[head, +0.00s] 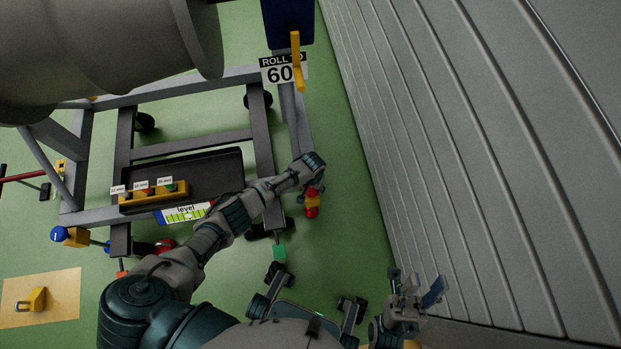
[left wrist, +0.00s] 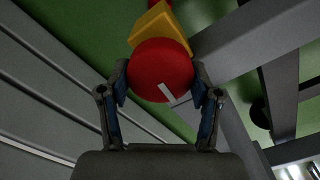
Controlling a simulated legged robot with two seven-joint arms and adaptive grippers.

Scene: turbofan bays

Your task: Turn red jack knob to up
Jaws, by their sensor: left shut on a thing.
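The red jack knob (left wrist: 160,68) is a round red disc with a white mark at its lower right edge, in front of a yellow block (left wrist: 158,22). My left gripper (left wrist: 161,92) has one finger on each side of the knob and is shut on it. In the head view, my left arm reaches across the frame to the red and yellow jack (head: 312,210) at the stand's right side. My left gripper's fingers are largely hidden there by its wrist. My right gripper (head: 415,296) is at the lower right, apart from the stand, with its fingers spread and empty.
The grey stand (head: 190,97) carries a large grey engine body (head: 110,50). A blue knob (head: 57,234) is at left. A ribbed grey wall (head: 470,150) bounds the right.

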